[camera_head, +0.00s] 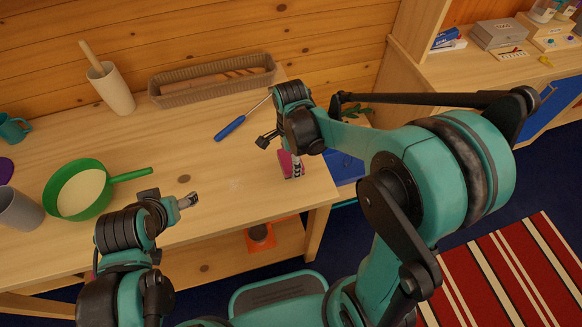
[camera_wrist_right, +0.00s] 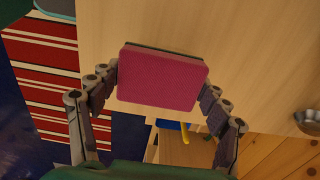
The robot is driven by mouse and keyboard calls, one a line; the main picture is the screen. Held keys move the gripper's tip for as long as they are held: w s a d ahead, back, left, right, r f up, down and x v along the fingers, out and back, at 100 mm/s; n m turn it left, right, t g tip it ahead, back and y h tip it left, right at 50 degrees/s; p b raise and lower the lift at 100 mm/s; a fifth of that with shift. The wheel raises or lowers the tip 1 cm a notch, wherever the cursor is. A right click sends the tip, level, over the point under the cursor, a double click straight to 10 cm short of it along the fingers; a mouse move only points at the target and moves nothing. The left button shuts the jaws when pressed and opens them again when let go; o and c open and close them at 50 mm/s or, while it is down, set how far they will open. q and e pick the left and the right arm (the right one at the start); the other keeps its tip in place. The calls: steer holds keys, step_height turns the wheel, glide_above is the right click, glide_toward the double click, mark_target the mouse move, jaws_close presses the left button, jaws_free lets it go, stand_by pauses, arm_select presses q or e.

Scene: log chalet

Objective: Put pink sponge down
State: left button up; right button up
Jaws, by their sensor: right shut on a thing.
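The pink sponge (camera_wrist_right: 162,78), a rounded block with a dark layer along its far edge, is between the fingers of my right gripper (camera_wrist_right: 160,88) in the right wrist view. The fingers close on its two short sides. In the head view the sponge (camera_head: 285,163) shows partly, behind the fingers of my right gripper (camera_head: 292,167), near the right end of the wooden table (camera_head: 235,185). Whether it touches the tabletop is not clear. My left gripper (camera_head: 188,200) is over the table's front part, apart from any object; its finger gap is not clear.
A blue-handled screwdriver (camera_head: 230,127) lies behind the sponge. A wicker basket (camera_head: 215,92) and a beige cup (camera_head: 112,90) with a wooden tool stand at the back. A green pan (camera_head: 88,205) sits at left. The middle of the table is clear.

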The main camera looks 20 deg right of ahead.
steer(key=shift+f+b, duration=0.75)
steer(key=shift+f, duration=1.15)
steer(key=shift+s+f, duration=0.1)
steer(key=o, duration=1.3)
steer(key=shift+o, duration=0.2)
